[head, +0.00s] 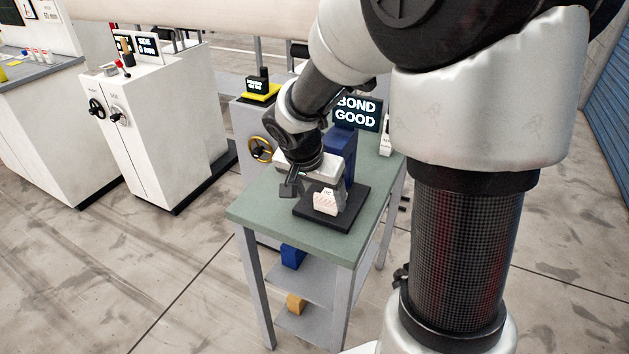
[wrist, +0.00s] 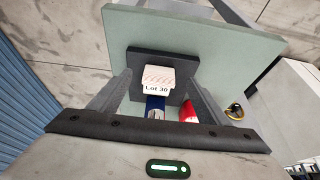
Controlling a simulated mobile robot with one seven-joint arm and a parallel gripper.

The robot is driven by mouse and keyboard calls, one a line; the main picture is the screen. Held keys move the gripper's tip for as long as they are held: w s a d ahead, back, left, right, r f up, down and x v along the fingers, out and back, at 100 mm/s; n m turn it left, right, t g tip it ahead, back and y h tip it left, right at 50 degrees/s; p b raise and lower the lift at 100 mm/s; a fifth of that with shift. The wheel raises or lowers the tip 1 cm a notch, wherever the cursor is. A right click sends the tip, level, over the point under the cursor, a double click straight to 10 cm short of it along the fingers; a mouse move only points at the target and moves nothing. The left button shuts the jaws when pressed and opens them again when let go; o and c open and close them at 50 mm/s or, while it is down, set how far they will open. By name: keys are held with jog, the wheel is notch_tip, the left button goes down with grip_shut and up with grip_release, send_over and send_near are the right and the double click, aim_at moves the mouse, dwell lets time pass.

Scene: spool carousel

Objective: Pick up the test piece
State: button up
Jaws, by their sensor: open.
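The test piece (head: 326,203) is a small pale block with reddish hatching and a label. It sits at the front of the dark base (head: 345,217) of a blue bond tester on the green-topped table. In the wrist view the test piece (wrist: 157,76) shows its "Lot 30" label and lies between my two fingers as seen from above. My gripper (head: 314,188) is open and empty, close above the piece. In the wrist view the gripper (wrist: 157,80) has a finger on each side; I cannot tell the exact height gap.
The blue tester column (head: 340,150) stands just behind the piece, with a "BOND GOOD" display (head: 356,113) above. A red part (wrist: 188,111) shows near the base in the wrist view. The green tabletop (head: 275,215) is clear at the front left. White cabinets (head: 150,130) stand to the left.

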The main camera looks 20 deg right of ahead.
aim_at(325, 198)
jog(key=w+d+f, duration=0.1)
jog(key=f, duration=0.2)
jog(key=w+d+f, duration=0.1)
jog(key=shift+w+d+f+b, duration=0.3)
jog(key=shift+b, duration=0.05)
jog(key=c, duration=1.3)
jog(key=shift+o, duration=0.2)
